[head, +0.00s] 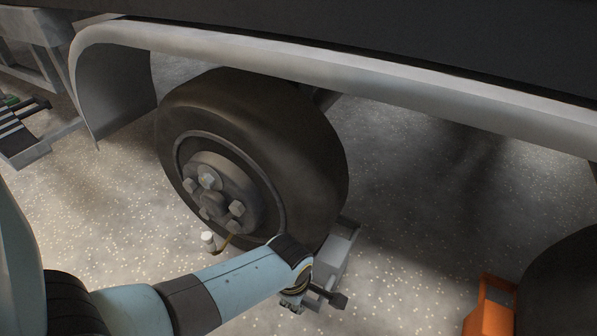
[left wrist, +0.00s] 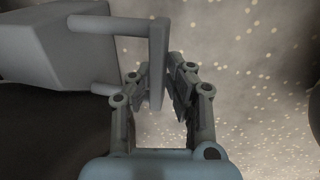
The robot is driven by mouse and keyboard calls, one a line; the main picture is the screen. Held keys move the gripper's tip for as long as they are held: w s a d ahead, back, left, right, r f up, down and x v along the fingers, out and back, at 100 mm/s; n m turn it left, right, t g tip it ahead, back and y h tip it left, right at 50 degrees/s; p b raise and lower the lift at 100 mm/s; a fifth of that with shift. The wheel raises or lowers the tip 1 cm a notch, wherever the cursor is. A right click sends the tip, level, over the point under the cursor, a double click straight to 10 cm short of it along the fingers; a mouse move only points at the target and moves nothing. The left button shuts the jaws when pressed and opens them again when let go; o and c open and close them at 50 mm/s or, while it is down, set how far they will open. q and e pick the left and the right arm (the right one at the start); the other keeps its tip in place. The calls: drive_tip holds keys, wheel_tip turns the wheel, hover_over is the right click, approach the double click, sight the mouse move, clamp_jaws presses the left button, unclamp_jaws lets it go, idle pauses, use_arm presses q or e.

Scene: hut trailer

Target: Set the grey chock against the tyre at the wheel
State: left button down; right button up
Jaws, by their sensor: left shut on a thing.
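The big dark tyre (head: 250,130) stands on the floor in the middle of the head view, its hub and wheel nuts facing me. The grey chock (head: 343,240) is low at the tyre's right side, partly behind my left arm. In the left wrist view the grey chock (left wrist: 60,45) is at the upper left, with its handle bar between the fingers. My left gripper (head: 322,292) is shut on that handle; it also shows in the left wrist view (left wrist: 158,90). I cannot tell whether the chock touches the tyre or floor. My right gripper is not in view.
A pale fender rail (head: 330,65) runs above the tyre. An orange chock (head: 490,308) stands against a second dark tyre (head: 565,285) at the lower right. Speckled floor (head: 420,220) lies open between the wheels. A tray of tools (head: 25,130) is at the left.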

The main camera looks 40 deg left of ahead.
use_arm(q)
drive_tip(key=c, duration=1.2)
unclamp_jaws()
drive_tip(key=r, duration=0.4)
drive_tip(key=s+r, duration=0.1)
drive_tip(key=r, duration=0.3)
drive_tip(key=s+r, duration=0.1)
drive_tip(key=r, duration=0.2)
drive_tip(key=shift+d+r, duration=0.2)
drive_tip(key=shift+r, duration=0.2)
